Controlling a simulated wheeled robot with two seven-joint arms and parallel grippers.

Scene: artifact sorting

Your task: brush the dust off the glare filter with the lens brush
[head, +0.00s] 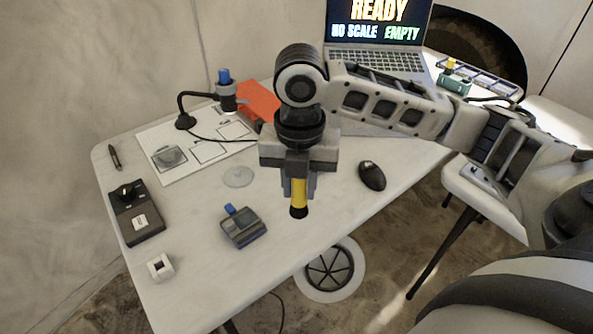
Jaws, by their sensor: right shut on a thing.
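My right gripper (300,178) is over the middle of the table, pointing down. It is shut on a yellow stick with a black lower end, which looks like the lens brush (299,194). The brush is upright, and its upper part is hidden between the fingers. A round, pale, see-through disc, which looks like the glare filter (238,176), lies flat on the table to the left of the brush. The brush is apart from it in the picture. Dust on the disc is too small to tell. My left gripper is out of view.
A dark blue-topped box (243,228) stands in front of the disc. A black mouse (372,176) lies to the right. A white sheet (150,140) with outlines, a lamp-like stand (228,95), an orange case (258,103) and a laptop (375,60) are farther back.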

